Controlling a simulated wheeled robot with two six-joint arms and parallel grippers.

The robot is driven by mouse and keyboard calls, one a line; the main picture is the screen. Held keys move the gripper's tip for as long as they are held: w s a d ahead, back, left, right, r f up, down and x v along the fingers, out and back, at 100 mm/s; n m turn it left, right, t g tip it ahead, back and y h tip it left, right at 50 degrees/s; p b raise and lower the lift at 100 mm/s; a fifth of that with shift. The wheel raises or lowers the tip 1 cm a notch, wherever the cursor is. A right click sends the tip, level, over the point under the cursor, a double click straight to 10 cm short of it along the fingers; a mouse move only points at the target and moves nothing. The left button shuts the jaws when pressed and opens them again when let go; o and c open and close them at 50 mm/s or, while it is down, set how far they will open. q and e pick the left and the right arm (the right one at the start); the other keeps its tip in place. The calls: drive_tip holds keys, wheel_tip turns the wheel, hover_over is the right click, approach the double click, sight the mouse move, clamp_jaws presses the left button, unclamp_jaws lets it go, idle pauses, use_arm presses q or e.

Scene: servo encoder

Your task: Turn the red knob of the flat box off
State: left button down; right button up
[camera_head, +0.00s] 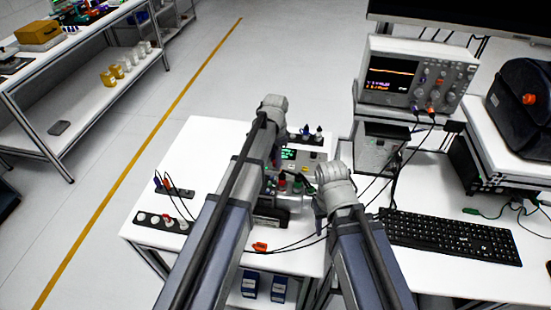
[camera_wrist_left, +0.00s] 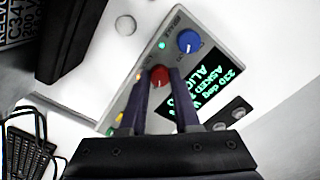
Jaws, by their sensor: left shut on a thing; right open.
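The flat box (camera_wrist_left: 150,55) is a light grey panel with a dark display of green text (camera_wrist_left: 198,92), a blue knob (camera_wrist_left: 188,41) and a red knob (camera_wrist_left: 159,76). My left gripper (camera_wrist_left: 165,82) is shut on the red knob, one finger on each side of it. In the head view the box's lit display (camera_head: 289,154) shows beside my left arm, which hides part of the box and the left gripper.
An oscilloscope (camera_head: 416,77) stands on the right, with cables running down. A black keyboard (camera_head: 450,238) lies to the right of my right arm. Dark strips with sockets (camera_head: 160,222) lie on the white table's left side; the table (camera_head: 205,150) is bare at its far left.

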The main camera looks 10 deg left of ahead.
use_arm(q)
drive_tip(key=shift+n, duration=0.4)
drive_tip(key=n, duration=0.5)
drive_tip(key=shift+n, duration=0.3)
drive_tip(key=n, duration=0.5)
drive_tip(key=shift+n, duration=0.4)
drive_tip(key=c, duration=0.6)
unclamp_jaws()
drive_tip(key=shift+r, duration=0.15)
use_arm(e)
drive_tip(key=shift+r, duration=0.15)
use_arm(q)
wheel_tip(320, 180, up, 8)
drive_tip(key=p, duration=0.7)
drive_tip(key=shift+f+p, duration=0.25)
drive_tip(key=shift+p, duration=0.15)
use_arm(e)
wheel_tip(320, 180, up, 8)
drive_tip(key=shift+f, duration=0.25)
